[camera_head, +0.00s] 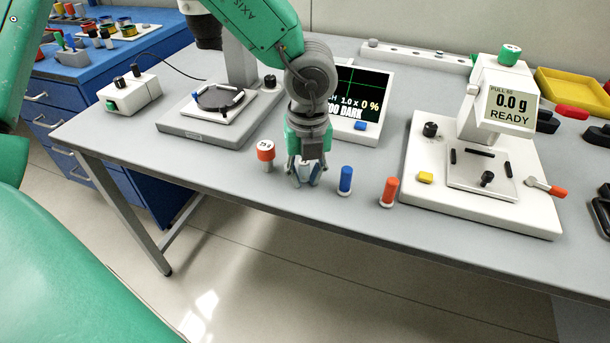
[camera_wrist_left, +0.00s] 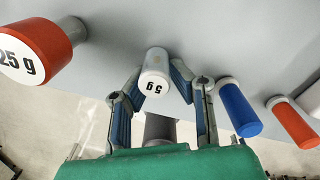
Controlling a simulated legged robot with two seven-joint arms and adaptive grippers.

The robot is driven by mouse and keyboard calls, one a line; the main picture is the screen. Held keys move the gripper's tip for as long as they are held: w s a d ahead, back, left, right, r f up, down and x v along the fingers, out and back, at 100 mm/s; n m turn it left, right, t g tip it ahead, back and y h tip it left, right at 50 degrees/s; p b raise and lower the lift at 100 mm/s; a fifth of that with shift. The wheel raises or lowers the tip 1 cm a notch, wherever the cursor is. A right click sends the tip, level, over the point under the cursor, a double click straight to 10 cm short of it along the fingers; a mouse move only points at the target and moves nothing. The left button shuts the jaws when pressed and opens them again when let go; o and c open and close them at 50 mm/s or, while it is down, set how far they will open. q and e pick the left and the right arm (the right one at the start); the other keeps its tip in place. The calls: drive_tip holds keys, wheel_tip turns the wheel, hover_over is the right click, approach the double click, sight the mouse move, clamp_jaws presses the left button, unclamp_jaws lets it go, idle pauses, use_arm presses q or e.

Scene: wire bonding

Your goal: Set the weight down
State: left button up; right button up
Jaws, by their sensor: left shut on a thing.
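My left gripper (camera_head: 306,179) points down at the table, between a red-topped weight and a blue-topped weight. It is shut on a white weight marked 5 g (camera_wrist_left: 156,70), which stands between its two fingers in the left wrist view. In the head view the fingers mostly hide this weight. It is upright, at or close to the grey tabletop (camera_head: 240,183); I cannot tell whether its base touches. My right gripper is not in view.
The red weight marked 25 g (camera_head: 265,152) stands left of the gripper. The blue weight (camera_head: 346,180) and orange weight (camera_head: 389,191) stand to its right. Behind are a dark-screened monitor (camera_head: 358,104) and a microscope base (camera_head: 190,125). A pull tester (camera_head: 505,108) reads 0.0 g.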

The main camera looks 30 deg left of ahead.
use_arm(q)
drive_tip(key=shift+d, duration=0.35)
drive_tip(key=o, duration=0.9)
drive_tip(key=shift+f, duration=0.1)
drive_tip(key=shift+a+f, duration=0.1)
drive_tip(key=shift+a, duration=0.35)
drive_tip(key=shift+d, duration=0.25)
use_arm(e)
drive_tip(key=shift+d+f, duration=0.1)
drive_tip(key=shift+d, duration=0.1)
use_arm(q)
drive_tip(key=shift+r, duration=0.4)
wheel_tip(320, 180, up, 12)
drive_tip(key=p, duration=0.3)
drive_tip(key=shift+w+d+f, duration=0.1)
drive_tip(key=shift+f, duration=0.05)
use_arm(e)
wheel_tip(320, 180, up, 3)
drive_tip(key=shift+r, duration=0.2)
